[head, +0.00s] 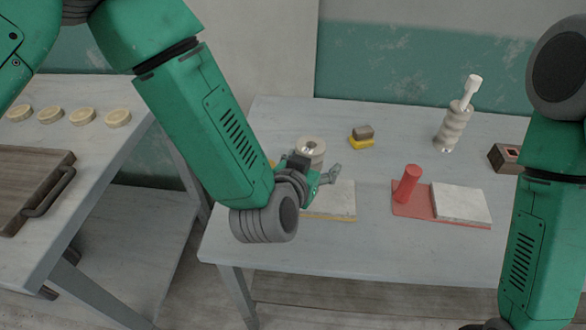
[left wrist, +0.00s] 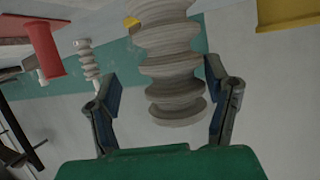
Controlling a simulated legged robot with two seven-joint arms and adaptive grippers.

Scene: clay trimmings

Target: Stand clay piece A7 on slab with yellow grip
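A grey, ribbed clay piece (head: 312,147) stands on the table behind my left gripper; its lower part is hidden in the head view. In the left wrist view the ribbed clay piece (left wrist: 170,65) lies between the two fingers. My left gripper (head: 325,172) is open; its fingers (left wrist: 163,75) flank the piece, with a clear gap on the left side. No A7 mark is readable. The pale slab with yellow edge (head: 340,200) is partly behind this gripper, and yellow shows at upper right in the wrist view (left wrist: 288,12). My right gripper is out of view.
A pale slab (head: 461,203) lies on a red board with an upright red grip (head: 407,183). A taller ribbed piece (head: 453,127) holds a white-handled tool. A yellow-and-brown block (head: 362,136) and dark box (head: 504,158) stand behind. The front table strip is clear.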

